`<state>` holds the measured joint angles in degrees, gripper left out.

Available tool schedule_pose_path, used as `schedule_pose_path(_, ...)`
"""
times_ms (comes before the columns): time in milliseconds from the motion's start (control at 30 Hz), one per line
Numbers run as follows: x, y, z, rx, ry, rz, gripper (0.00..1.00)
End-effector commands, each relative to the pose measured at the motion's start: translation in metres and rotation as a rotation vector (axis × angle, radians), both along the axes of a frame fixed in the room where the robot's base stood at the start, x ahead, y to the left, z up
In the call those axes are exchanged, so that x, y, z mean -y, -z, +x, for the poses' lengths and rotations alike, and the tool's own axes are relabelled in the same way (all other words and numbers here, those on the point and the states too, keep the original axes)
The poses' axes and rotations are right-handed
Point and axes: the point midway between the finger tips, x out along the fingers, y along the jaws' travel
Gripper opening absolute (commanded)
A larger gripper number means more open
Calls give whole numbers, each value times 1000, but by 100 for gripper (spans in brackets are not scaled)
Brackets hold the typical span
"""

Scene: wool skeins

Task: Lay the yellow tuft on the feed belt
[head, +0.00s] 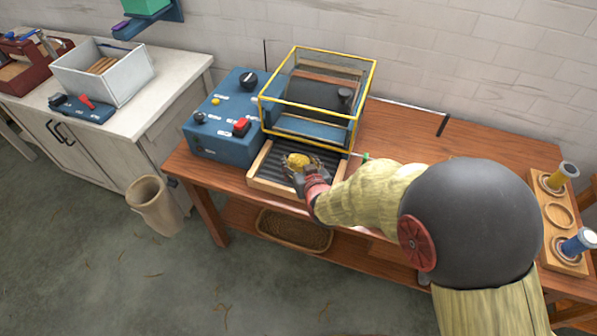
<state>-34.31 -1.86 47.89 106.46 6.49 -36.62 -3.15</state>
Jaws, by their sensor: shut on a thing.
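The yellow tuft (298,160) is a small fluffy bundle between the fingers of my gripper (297,170). My gripper is shut on it, over the dark ribbed feed belt (273,172). The belt lies in a light wooden frame at the front of a blue machine with a yellow-edged clear guard (317,95). I cannot tell whether the tuft touches the belt. My gripper hides part of the tuft and the belt's right side.
A blue control box (222,115) with knobs and a red switch stands left of the belt. A wooden holder (555,215) with yellow and blue spools is at the right end of the wooden table (420,143). A basket (294,232) sits on the lower shelf.

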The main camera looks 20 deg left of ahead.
Motion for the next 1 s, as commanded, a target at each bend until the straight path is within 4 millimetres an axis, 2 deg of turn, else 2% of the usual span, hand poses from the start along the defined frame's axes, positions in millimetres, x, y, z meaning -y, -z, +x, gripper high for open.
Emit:
schedule_pose_path(33,-2,10,6,0,1,0,47)
schedule_pose_path(100,-5,16,12,1,1,0,47)
schedule_pose_path(367,-10,28,22,2,0,0,47)
schedule_pose_path(567,-10,57,21,1,0,0,47)
schedule_pose_path(967,-10,61,22,2,0,0,47)
schedule_pose_path(1000,-10,61,21,2,0,0,58)
